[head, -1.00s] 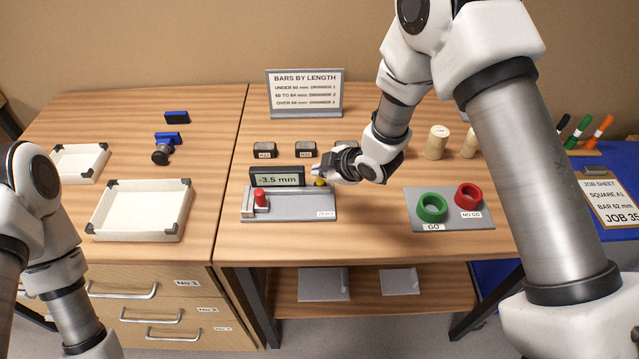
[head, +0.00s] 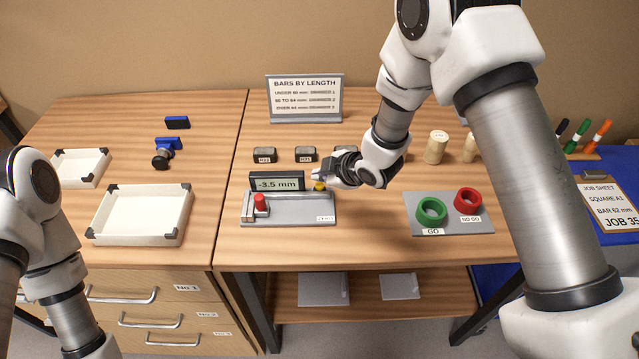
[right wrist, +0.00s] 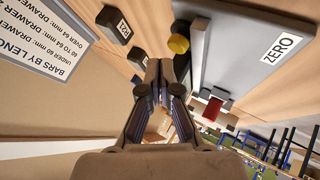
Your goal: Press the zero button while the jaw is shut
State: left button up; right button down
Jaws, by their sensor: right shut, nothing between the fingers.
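The measuring gauge (head: 290,211) is a grey plate with a display (head: 277,183) reading -3.5 mm. A red knob (head: 260,201) sits on its jaw at the left end; I cannot tell from here whether the jaw is fully shut. The yellow zero button (head: 319,187) is at the back right of the plate, behind the ZERO label (head: 325,219). My right gripper (head: 317,175) is shut and empty, its tips close by the button. In the right wrist view the fingertips (right wrist: 165,65) appear beside the yellow button (right wrist: 179,43), seemingly not on it. My left gripper is out of view.
Dark blocks (head: 265,155) stand behind the gauge, and a sign (head: 305,98) stands behind them. A board (head: 451,226) with green and red rings lies to the right. White trays (head: 139,237) are on the left. Bare wood lies between gauge and ring board.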

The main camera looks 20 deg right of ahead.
aim_at(321, 186)
jog(key=shift+f+b, duration=0.35)
jog(key=shift+f, duration=0.1)
jog(key=shift+f+b, duration=0.4)
jog(key=shift+f, duration=0.05)
dwell(0.7)
dwell(0.3)
jog(key=shift+r+p, duration=0.65)
jog(key=shift+r, duration=0.25)
notch_tip(321, 186, up, 5)
jog(key=p, duration=0.4)
jog(key=shift+r, duration=0.1)
